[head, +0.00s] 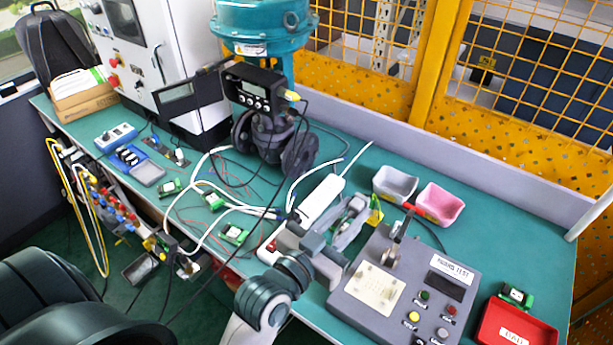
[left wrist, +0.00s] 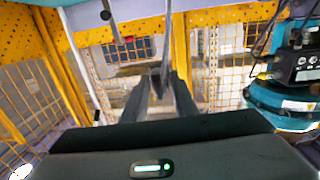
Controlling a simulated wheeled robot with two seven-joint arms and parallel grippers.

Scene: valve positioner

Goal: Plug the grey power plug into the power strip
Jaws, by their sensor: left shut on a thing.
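My left gripper (head: 350,216) is over the table beside the white power strip (head: 321,199), on its right side. In the left wrist view the left gripper (left wrist: 160,88) has its fingers shut on a small grey thing, which looks like the grey power plug (left wrist: 156,78). A thin grey cord rises from it in that view. The fingers hide most of the plug, and I cannot see its pins. The near end of the power strip, with a red switch, shows left of my wrist; my gripper covers part of its middle. My right gripper is not in view.
A grey test box (head: 405,285) with buttons and a lever stands close to the right of my gripper. A grey bin (head: 395,184) and a pink bin (head: 440,203) are behind it. A valve with a black positioner (head: 254,88) and loose cables lie left. A red tray (head: 515,325) is at front right.

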